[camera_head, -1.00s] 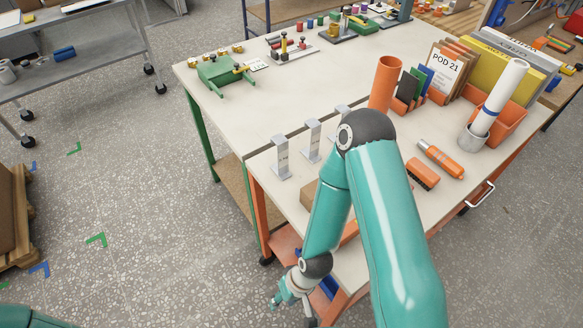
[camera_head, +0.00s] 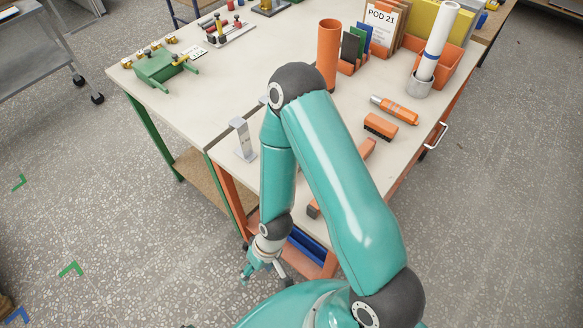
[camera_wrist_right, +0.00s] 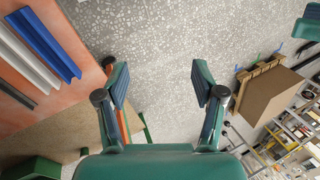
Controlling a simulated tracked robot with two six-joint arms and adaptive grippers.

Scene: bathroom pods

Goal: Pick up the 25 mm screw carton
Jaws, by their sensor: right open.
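I cannot make out the 25 mm screw carton in either view; my right arm covers part of the near bench top (camera_head: 226,158). My right gripper (camera_head: 264,274) hangs low beside the bench's near end, below the top and close to the lower shelf. In the right wrist view the gripper (camera_wrist_right: 160,80) has its two fingers wide apart, with only speckled floor showing between them. It is empty. My left gripper is not in view.
Blue profiles (camera_head: 307,246) lie on the orange lower shelf and also show in the wrist view (camera_wrist_right: 43,38).

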